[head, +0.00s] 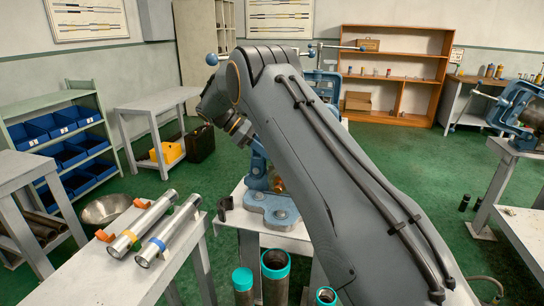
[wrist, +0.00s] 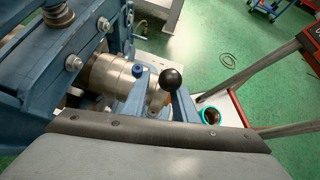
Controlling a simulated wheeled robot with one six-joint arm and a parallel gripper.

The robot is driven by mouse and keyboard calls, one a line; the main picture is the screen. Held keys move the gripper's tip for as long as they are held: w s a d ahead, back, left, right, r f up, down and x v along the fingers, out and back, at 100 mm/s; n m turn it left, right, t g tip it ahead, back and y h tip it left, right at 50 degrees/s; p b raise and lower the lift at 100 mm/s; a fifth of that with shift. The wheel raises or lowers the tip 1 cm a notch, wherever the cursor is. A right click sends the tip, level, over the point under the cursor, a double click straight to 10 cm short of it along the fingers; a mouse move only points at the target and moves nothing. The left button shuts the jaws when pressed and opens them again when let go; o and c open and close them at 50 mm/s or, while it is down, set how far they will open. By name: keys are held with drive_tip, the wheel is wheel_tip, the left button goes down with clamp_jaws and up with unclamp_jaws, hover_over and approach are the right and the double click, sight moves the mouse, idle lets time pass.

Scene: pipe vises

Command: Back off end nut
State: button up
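A blue pipe vise (head: 272,204) stands on a grey bench behind my arm, which hides much of it. In the wrist view its blue frame (wrist: 92,48) fills the upper left, and a short steel cylinder (wrist: 110,76) sits in it. I cannot tell whether this is the end nut. A black ball knob (wrist: 171,78) stands right of the cylinder, near two blue bars. My gripper (head: 242,130) points down and right towards the vise in the head view. Its fingertips are not clear, so I cannot tell whether it is open or touching anything.
Two steel pipes (head: 142,226) lie on the left bench (head: 95,272). Teal-rimmed pipes (head: 276,265) stand in front. Another blue vise (head: 518,103) is at the right. A shelf with blue bins (head: 58,140) stands left. Green floor (head: 420,165) is open at right.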

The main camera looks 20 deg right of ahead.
drive_tip(key=shift+a+r, duration=0.1)
drive_tip(key=shift+a, duration=0.3)
drive_tip(key=b+v, duration=0.2)
drive_tip(key=v, duration=0.5)
drive_tip(key=shift+a+r+b, duration=0.2)
drive_tip(key=shift+a+b, duration=0.1)
drive_tip(key=shift+b, duration=0.1)
drive_tip(key=shift+w, duration=0.1)
drive_tip(key=s+d+f+m+t+y, duration=0.1)
drive_tip(key=s+f+m+y, duration=0.3)
drive_tip(key=s, duration=1.4)
drive_tip(key=s+d+f+m+t+y, duration=0.1)
drive_tip(key=s+f+m+t+y, duration=0.2)
drive_tip(key=s+f+m, duration=0.6)
drive_tip(key=s+m+y, duration=0.1)
drive_tip(key=s+y, duration=0.1)
drive_tip(key=s, duration=0.8)
drive_tip(key=shift+s+f+t, duration=0.2)
drive_tip(key=shift+t, duration=0.2)
